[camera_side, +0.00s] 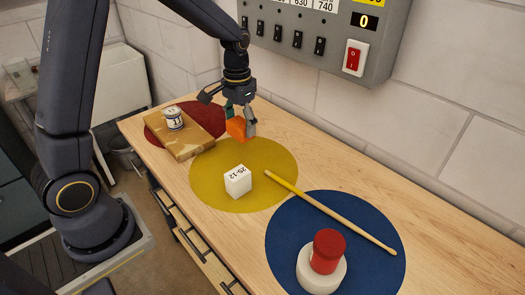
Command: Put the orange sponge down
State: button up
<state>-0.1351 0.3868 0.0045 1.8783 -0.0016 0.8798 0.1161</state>
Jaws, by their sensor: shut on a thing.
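The orange sponge (236,128) is in my gripper (240,122), which is shut on it. The fingers point down and the sponge hangs between their tips. It is over the back edge of the yellow round mat (212,180), near the bench's back side. Whether its underside touches the mat or bench is hard to tell from this view.
A white cube (238,181) stands on the yellow mat. A wooden board (188,144) with a small can (173,118) overlaps the red mat (153,125). A drumstick (340,217) spans towards the blue mat (380,265), which bears a red-topped white object (325,262). A switch panel (330,30) is behind.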

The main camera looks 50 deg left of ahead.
jog(key=w+f, duration=0.3)
jog(key=w, duration=0.1)
jog(key=w+f, duration=0.3)
jog(key=w, duration=0.2)
jog(key=w+f, duration=0.3)
jog(key=w, duration=0.1)
jog(key=shift+w+a, duration=0.25)
jog(key=shift+w+f, duration=0.1)
jog(key=shift+f, duration=0.1)
jog(key=shift+w+f, duration=0.2)
jog(key=shift+f, duration=1.55)
jog(key=o, duration=0.8)
jog(key=shift+f, duration=0.15)
jog(key=shift+o, duration=0.2)
